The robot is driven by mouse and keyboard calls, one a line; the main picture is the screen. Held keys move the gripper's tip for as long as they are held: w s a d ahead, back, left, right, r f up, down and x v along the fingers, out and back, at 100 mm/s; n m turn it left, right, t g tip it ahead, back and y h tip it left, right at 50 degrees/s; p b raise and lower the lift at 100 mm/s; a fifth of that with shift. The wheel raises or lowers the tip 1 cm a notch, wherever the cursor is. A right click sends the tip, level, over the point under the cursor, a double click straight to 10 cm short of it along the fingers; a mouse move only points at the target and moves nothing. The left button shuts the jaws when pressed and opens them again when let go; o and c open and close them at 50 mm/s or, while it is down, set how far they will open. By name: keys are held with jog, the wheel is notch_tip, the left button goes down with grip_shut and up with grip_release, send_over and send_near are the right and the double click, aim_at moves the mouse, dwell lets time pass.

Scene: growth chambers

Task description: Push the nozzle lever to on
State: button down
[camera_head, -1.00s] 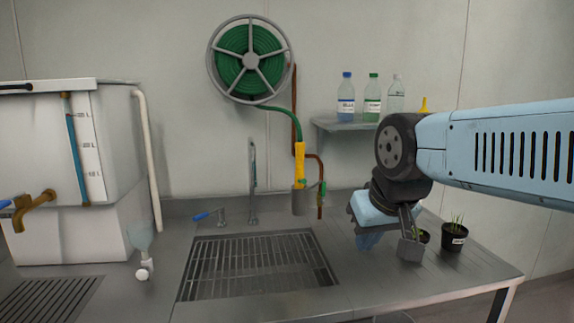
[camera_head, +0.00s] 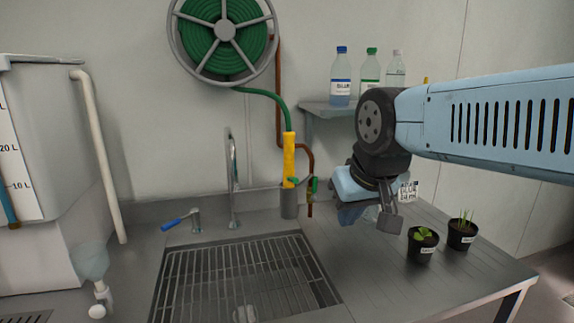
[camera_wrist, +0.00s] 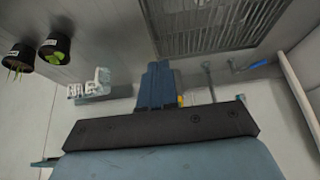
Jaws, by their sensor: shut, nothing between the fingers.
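The yellow hose nozzle (camera_head: 289,155) stands upright in a grey holder (camera_head: 289,204) behind the sink, with the green hose running into its top. A small green lever (camera_head: 294,181) shows at the nozzle's lower end; whether it is on or off I cannot tell. My gripper (camera_head: 390,222) is shut and empty, above the counter to the right of the nozzle and apart from it. In the wrist view its blue fingers (camera_wrist: 157,84) are together, with a bit of yellow (camera_wrist: 181,99) just beside them, mostly hidden.
A copper pipe with a green-handled valve (camera_head: 314,185) runs just right of the nozzle. The faucet (camera_head: 233,180) and its blue lever (camera_head: 175,223) are left. Potted plants (camera_head: 423,245) and a white patterned block (camera_head: 408,190) are right. A bottle shelf (camera_head: 345,110) hangs above. The sink grate (camera_head: 245,275) is in front.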

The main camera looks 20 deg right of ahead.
jog(key=w+r+g, duration=0.1)
jog(key=w+r, duration=0.3)
jog(key=w, duration=0.5)
jog(key=w+r+g, duration=0.1)
jog(key=w+r, duration=0.3)
jog(key=w, duration=0.5)
jog(key=w+r+g, duration=0.1)
jog(key=w+r, duration=0.4)
jog(key=w, duration=0.4)
jog(key=shift+d+g+y, duration=0.15)
jog(key=shift+g+y, duration=0.25)
jog(key=shift+f, duration=0.1)
send_over(293, 180)
jog(key=w+d, duration=0.1)
jog(key=d, duration=0.1)
notch_tip(293, 180, down, 12)
jog(key=shift+a+f, duration=0.35)
jog(key=shift+f, duration=0.35)
jog(key=shift+a, duration=0.1)
